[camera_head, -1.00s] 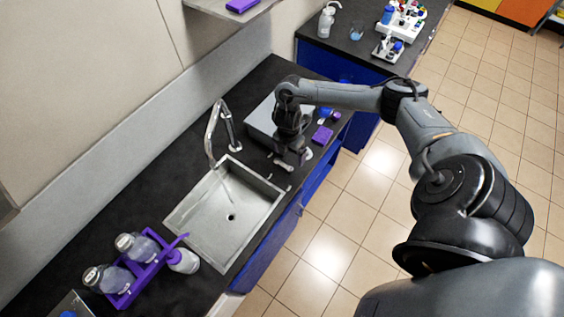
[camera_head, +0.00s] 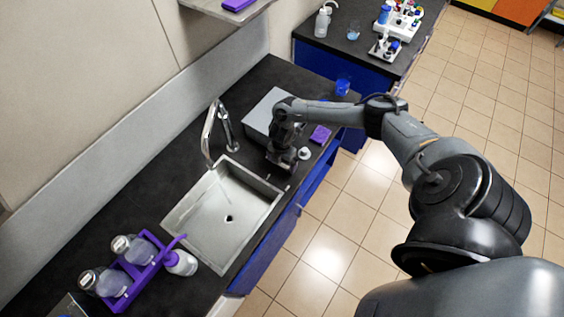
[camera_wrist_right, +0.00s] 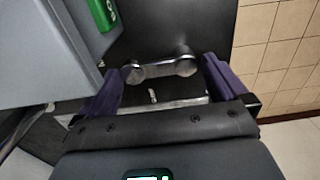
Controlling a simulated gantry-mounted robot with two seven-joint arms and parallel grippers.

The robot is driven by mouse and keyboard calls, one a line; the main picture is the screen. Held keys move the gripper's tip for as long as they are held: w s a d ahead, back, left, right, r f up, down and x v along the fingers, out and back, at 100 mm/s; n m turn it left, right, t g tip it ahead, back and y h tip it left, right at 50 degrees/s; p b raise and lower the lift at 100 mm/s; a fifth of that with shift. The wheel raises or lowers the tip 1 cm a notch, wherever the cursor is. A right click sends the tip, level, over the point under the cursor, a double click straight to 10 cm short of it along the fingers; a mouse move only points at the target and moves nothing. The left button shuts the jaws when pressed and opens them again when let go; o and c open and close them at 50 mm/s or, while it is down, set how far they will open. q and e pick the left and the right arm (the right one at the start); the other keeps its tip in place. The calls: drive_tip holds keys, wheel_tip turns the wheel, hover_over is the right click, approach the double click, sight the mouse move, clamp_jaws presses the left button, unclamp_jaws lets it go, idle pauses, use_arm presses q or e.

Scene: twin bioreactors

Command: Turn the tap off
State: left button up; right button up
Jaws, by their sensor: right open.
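The curved metal tap (camera_head: 210,132) stands at the back edge of the sink (camera_head: 266,188). No clear water stream shows under its spout. A metal lever with two round ends (camera_wrist_right: 160,69) lies ahead of my right gripper (camera_wrist_right: 165,85) in the right wrist view. The open purple fingers are to either side of it; I cannot tell whether they touch it. In the head view the right gripper (camera_head: 284,160) is low over the counter, right of the sink, and hides part of the lever; one round end (camera_head: 305,153) shows. My left gripper is not in view.
A grey box (camera_head: 262,112) stands close behind my right gripper. A purple rack (camera_head: 140,272) with bottles stands left of the sink, beside a white bottle (camera_head: 182,262).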

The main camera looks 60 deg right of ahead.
drive_tip(key=shift+f, duration=0.15)
drive_tip(key=c, duration=1.3)
